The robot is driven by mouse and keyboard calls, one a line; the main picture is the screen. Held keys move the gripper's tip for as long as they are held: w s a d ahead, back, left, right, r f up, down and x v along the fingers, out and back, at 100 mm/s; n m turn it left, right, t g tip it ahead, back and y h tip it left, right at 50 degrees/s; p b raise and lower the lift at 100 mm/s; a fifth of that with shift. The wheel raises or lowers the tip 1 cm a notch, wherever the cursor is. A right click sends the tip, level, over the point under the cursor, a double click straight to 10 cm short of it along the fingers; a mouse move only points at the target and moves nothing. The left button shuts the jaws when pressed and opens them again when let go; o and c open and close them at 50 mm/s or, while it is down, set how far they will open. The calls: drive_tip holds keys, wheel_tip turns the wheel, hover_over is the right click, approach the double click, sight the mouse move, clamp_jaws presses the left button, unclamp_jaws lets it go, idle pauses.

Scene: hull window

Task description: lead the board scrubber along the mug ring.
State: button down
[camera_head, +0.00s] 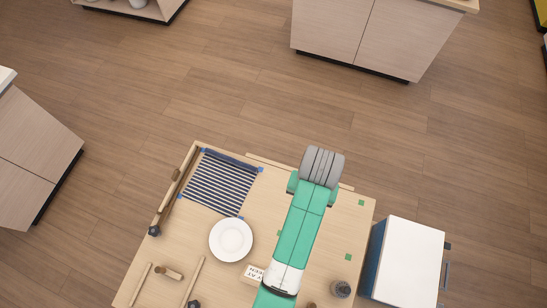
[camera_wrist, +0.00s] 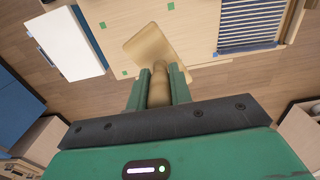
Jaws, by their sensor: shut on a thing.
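In the wrist view, my gripper (camera_wrist: 158,82) is shut on the tan rounded handle of the board scrubber (camera_wrist: 149,43). The scrubber's flat, pale wooden part shows beyond the fingertips, over the table top. I cannot tell whether it touches the surface. Small green squares (camera_wrist: 102,25) mark the table around it. I cannot make out the mug ring; the scrubber may cover it. In the head view, my green arm hides the gripper and the scrubber.
The wooden table (camera_head: 225,284) holds a blue-striped mat (camera_head: 220,182), a white plate (camera_head: 231,240), a small lettered card (camera_head: 252,273) and a dark round object (camera_head: 341,289). Wooden sticks lie at lower left. Bare table shows around the green squares.

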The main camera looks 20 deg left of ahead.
idle(0.3)
wheel_tip(320, 180, up, 4)
drive_tip(key=p, duration=0.3)
drive_tip(key=shift+f+p, duration=0.2)
drive_tip(key=shift+p, duration=0.2)
drive_tip(key=shift+r, duration=0.75)
